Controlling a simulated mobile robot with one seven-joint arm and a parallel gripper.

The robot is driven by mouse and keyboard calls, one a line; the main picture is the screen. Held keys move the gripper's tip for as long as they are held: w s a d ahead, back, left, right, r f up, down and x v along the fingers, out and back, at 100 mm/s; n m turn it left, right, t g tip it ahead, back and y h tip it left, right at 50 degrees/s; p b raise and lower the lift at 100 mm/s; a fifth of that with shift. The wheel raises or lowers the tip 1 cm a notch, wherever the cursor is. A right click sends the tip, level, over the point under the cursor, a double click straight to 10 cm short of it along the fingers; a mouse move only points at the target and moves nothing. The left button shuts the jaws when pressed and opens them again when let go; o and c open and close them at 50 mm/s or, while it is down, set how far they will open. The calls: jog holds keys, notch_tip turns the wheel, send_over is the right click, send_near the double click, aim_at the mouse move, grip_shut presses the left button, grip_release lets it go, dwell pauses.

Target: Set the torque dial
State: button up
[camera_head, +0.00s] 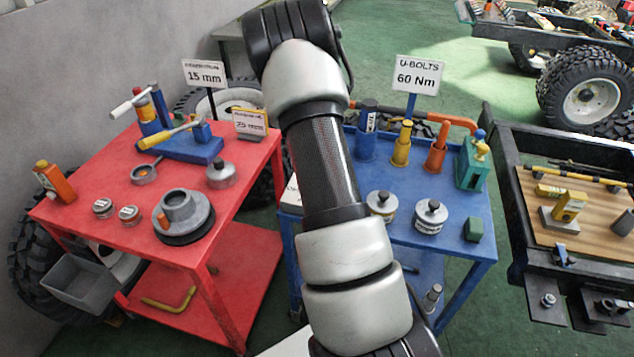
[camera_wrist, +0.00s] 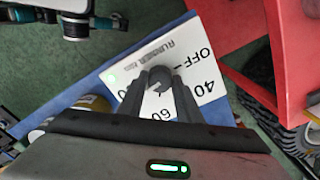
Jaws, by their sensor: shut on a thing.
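The torque dial (camera_wrist: 160,76) is a small dark grey knob on a white panel (camera_wrist: 208,92) in the wrist view. The panel carries the marks OFF, 40 and 60 and a green light; another mark is partly covered. My gripper (camera_wrist: 159,82) is shut on the dial, with one finger on each side. The fingers hide part of the scale, and I cannot tell surely which mark the dial points to. In the head view my arm hides the gripper and dial; only a white edge of the panel (camera_head: 291,196) shows. A sign (camera_head: 416,76) reads "U-BOLTS 60 Nm".
The panel is on a blue cart (camera_head: 470,262), with tins (camera_head: 431,217), coloured tools and a green box (camera_head: 472,165). A red cart (camera_head: 245,180) with a pump and metal parts stands close on the left. A black truck frame (camera_head: 510,200) stands on the right.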

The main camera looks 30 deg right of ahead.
jog(key=shift+m, duration=0.6)
jog(key=o, duration=1)
jog(key=shift+o, duration=0.2)
notch_tip(320, 180, up, 17)
jog(key=p, duration=0.1)
jog(key=shift+r+p, duration=0.2)
jog(key=shift+p, duration=0.1)
